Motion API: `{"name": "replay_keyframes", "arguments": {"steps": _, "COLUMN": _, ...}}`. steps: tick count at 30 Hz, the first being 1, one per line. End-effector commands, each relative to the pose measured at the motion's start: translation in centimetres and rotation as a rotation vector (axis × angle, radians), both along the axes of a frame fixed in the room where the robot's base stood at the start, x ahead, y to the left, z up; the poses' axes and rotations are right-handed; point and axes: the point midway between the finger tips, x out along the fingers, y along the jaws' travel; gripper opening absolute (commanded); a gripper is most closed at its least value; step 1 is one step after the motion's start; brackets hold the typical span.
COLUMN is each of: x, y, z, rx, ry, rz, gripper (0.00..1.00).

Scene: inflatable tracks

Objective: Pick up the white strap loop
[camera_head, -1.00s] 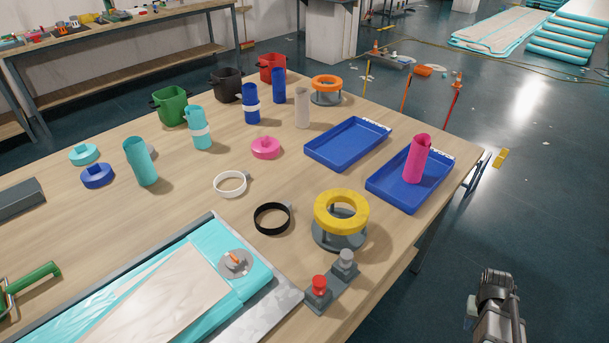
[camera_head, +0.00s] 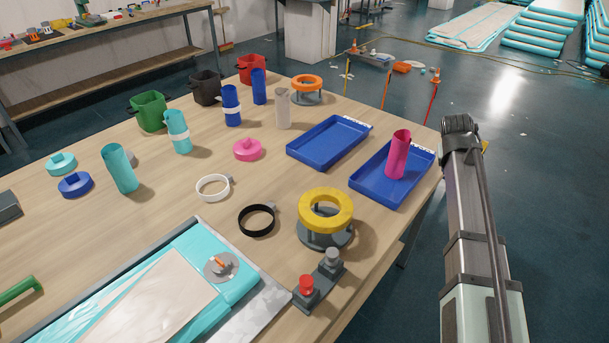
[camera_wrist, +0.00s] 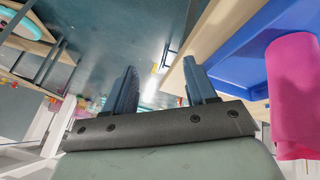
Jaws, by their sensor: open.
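The white strap loop (camera_head: 212,199) lies on the wooden table in the head view, left of the black strap loop (camera_head: 256,233). It is an open ring with a small grey buckle at its right side, and nothing covers it. My gripper (camera_wrist: 161,88) shows in the wrist view with its two fingers apart and nothing between them. Blue tray and pink roll show to its right there, and floor lies behind. In the head view my arm stands at the right, beyond the table edge, far from the white loop. The fingers cannot be made out there.
A yellow ring on a stand (camera_head: 325,212), a blue tray (camera_head: 317,155) and a second tray with an upright pink roll (camera_head: 398,155) lie between my arm and the loop. A pink reel (camera_head: 248,150) and teal rolls stand behind and left. Bare tabletop surrounds the loop.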

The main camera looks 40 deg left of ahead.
Motion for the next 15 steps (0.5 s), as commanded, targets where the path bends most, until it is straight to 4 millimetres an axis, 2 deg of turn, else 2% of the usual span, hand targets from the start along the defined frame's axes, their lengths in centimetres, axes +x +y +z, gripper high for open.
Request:
{"name": "replay_keyframes", "arguments": {"steps": 1, "x": 1.0, "y": 1.7, "z": 2.0, "rx": 0.011, "ry": -0.023, "rz": 0.005, "gripper": 0.56}}
{"name": "replay_keyframes", "arguments": {"steps": 6, "x": 2.2, "y": 5.6, "z": 6.8, "rx": 0.045, "ry": -0.08, "rz": 0.014, "gripper": 0.56}}
{"name": "replay_keyframes", "arguments": {"steps": 11, "x": 2.3, "y": 9.5, "z": 10.3, "rx": 0.073, "ry": -0.112, "rz": 0.041, "gripper": 0.56}}
{"name": "replay_keyframes", "arguments": {"steps": 15, "x": 1.2, "y": 13.8, "z": 12.3, "rx": 0.095, "ry": -0.116, "rz": 0.094, "gripper": 0.56}}
